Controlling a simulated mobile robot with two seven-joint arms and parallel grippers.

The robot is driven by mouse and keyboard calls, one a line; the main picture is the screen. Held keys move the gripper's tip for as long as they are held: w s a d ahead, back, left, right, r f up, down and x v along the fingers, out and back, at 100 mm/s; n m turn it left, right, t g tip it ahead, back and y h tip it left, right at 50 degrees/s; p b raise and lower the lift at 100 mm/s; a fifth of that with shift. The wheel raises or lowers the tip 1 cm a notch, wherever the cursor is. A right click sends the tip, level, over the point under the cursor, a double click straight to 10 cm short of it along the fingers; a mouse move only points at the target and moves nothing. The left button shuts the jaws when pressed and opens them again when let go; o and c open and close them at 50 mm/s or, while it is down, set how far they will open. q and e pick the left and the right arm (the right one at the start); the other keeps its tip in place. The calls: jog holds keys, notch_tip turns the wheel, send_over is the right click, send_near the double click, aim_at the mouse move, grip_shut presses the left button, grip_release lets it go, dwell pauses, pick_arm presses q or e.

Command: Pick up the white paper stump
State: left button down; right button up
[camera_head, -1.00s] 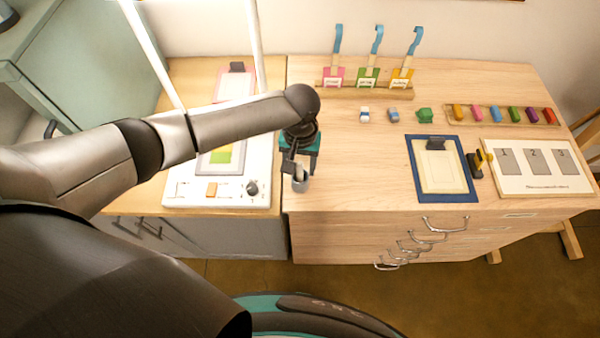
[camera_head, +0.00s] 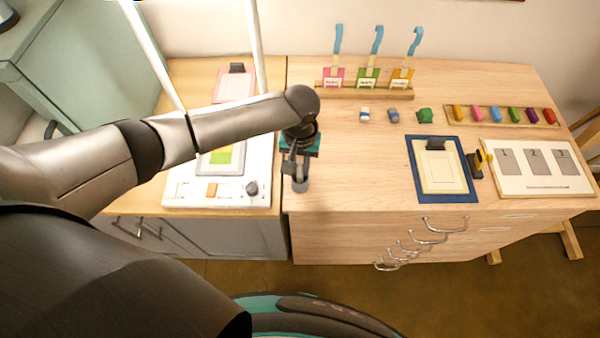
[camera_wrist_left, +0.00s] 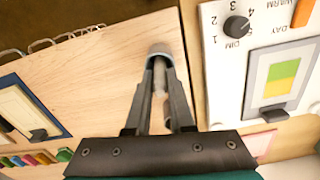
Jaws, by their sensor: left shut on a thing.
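The white paper stump (camera_wrist_left: 160,78) shows in the left wrist view as a pale stick between my left fingers. Its lower part is inside a small grey cup (camera_wrist_left: 160,49). The cup (camera_head: 301,185) stands near the front left edge of the wooden table in the head view. My left gripper (camera_head: 297,176) points down over the cup, and it also shows in the left wrist view (camera_wrist_left: 160,66). Its fingers are shut on the stump at the cup's mouth. In the head view the fingers hide the stump. My right gripper is in neither view.
A light panel with a dial (camera_head: 252,188) lies left of the cup. A blue-framed board (camera_head: 472,165), a numbered board (camera_head: 540,186) and a tray of coloured blocks (camera_head: 503,116) lie to the right. Labelled blue-handled tools (camera_head: 376,40) stand at the back. The table's middle is clear.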

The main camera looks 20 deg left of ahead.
pick_arm(q)
jog(key=shift+r, duration=0.1)
notch_tip(320, 180, up, 20)
jog(key=p, duration=0.1)
jog(key=shift+p, duration=0.3)
dwell(0.3)
